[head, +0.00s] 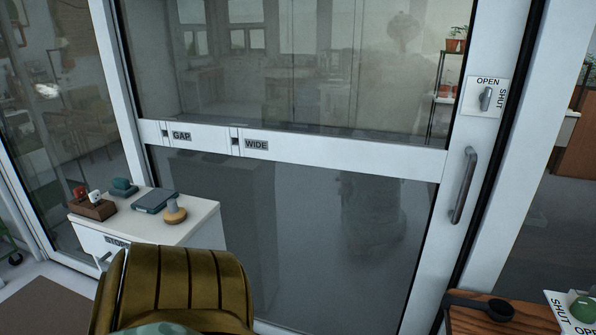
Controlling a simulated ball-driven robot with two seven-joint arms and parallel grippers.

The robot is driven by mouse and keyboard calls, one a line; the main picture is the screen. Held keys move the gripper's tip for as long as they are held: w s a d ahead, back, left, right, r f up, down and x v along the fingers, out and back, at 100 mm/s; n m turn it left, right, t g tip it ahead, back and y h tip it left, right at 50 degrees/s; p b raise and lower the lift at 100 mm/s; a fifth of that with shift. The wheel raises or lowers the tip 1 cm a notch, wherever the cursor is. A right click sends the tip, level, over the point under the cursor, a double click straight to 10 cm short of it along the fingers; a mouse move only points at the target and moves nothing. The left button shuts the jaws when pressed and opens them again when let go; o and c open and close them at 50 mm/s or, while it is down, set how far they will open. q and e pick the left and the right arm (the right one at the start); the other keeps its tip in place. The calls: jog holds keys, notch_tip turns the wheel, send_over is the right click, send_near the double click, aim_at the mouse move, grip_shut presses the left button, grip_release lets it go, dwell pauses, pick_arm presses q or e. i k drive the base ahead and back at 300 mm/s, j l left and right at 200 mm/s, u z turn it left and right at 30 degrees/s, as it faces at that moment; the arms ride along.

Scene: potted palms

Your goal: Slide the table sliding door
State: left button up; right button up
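A large glass sliding door (300,162) with a white frame fills the middle of the head view. Its grey vertical bar handle (463,186) is on the right stile. Above the handle, a grey turn knob (486,98) sits on a white plate marked OPEN at the top and SHUT at the side; the knob stands upright, roughly toward OPEN. The door's right edge lies along a black strip beside a white post, with no wide opening visible. The crossbar carries GAP (182,136) and WIDE (256,144) labels. Neither of my grippers is in view.
A white cabinet (190,226) at left holds a dark book, a stamp and small blocks. An olive padded chair (175,285) stands in front, hiding part of it. A wooden table (470,320) at lower right bears a black scoop-like object (478,305) and a green knob (584,309).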

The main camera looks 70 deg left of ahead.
aim_at(497, 31)
jog(key=k+j+u, duration=0.1)
jog(key=u, duration=0.4)
jog(key=k+j+u, duration=0.2)
jog(key=u, duration=1.45)
jog(key=k+j, duration=0.05)
